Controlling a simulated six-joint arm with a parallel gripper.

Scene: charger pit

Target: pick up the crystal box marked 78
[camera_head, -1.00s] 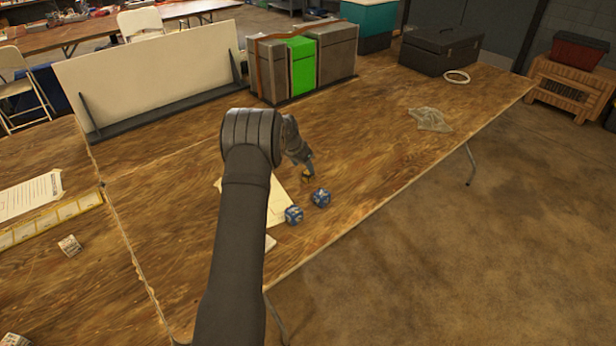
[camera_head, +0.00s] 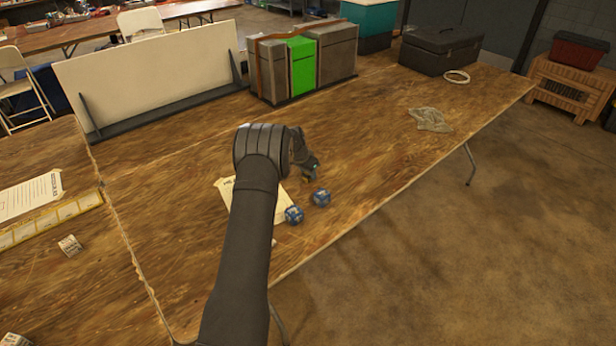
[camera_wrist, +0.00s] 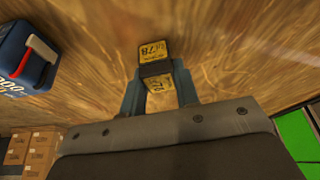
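The small yellow-and-black box marked 78 (camera_wrist: 155,50) is in the upper middle of the wrist view, with its number readable on the top face. In the head view only a bit of its yellow (camera_head: 305,179) shows below my gripper (camera_head: 309,172). In the wrist view the two fingers of my gripper (camera_wrist: 157,72) stand on either side of the box, very close to its sides. I cannot tell whether they press on it. The box seems to rest on the wooden table (camera_head: 400,160).
Two blue boxes (camera_head: 321,197) (camera_head: 293,215) stand close by; one shows large in the wrist view (camera_wrist: 25,55). A paper sheet (camera_head: 226,190) lies partly behind my arm. A crumpled clear bag (camera_head: 430,119) lies to the right. The table's front edge is near.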

